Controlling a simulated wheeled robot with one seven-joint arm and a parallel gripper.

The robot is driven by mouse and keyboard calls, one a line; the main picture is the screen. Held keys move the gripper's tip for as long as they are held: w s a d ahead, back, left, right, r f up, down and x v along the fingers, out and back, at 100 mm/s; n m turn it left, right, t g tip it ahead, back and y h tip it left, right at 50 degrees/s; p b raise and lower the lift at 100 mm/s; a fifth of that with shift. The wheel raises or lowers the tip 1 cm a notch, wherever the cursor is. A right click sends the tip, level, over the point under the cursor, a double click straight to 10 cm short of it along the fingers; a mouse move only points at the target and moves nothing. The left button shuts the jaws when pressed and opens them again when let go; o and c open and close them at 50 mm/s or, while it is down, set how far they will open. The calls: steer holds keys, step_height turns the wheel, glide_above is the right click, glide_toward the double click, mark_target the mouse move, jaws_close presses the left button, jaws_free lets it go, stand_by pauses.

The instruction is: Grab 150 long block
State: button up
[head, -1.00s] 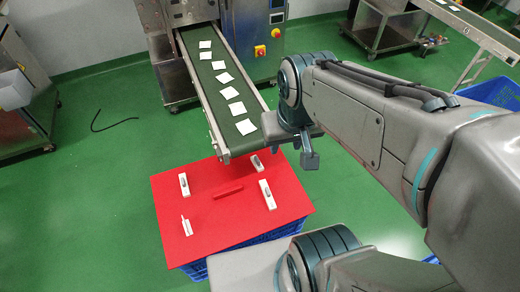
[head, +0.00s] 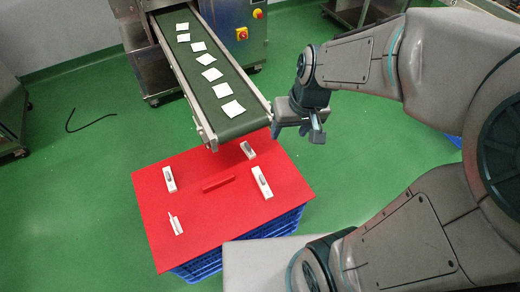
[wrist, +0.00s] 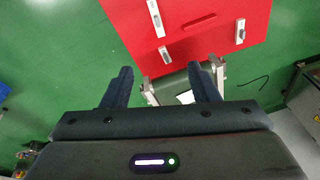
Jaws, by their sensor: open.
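A long red block (head: 218,183) lies flat near the middle of a red board; it looks like the 150 long block, but I see no marking. It also shows in the wrist view (wrist: 200,21). My gripper (head: 298,131) is open and empty, above and right of the board, beside the conveyor's near end. In the wrist view my gripper's two fingers (wrist: 160,68) are spread apart, with the board (wrist: 128,25) beyond them and the red block well away from them.
White pieces stand around the red block: far left (head: 169,180), far right (head: 248,150), right (head: 262,182) and near left (head: 175,221). A conveyor (head: 205,88) carrying several white packets ends at the board's far edge. A blue crate (head: 205,263) is under the board.

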steer(key=n+h+b, duration=0.1)
steer(key=n+b, duration=0.1)
steer(key=b, duration=1.3)
glide_toward(262, 179)
steer(key=f+b, duration=0.1)
steer(key=f, duration=0.1)
steer(key=w+f+b, duration=0.1)
steer(key=f, duration=0.1)
steer(key=f+b, duration=0.2)
steer(key=shift+w, duration=0.25)
steer(key=shift+w+a+f+b, duration=0.1)
steer(key=shift+f+b, duration=0.75)
steer(key=shift+f, duration=0.45)
steer(key=shift+w+a+f+b, duration=0.1)
steer(key=shift+f+b, duration=0.7)
steer(key=shift+f, duration=0.5)
steer(key=shift+r, duration=0.1)
steer(key=c, duration=1.1)
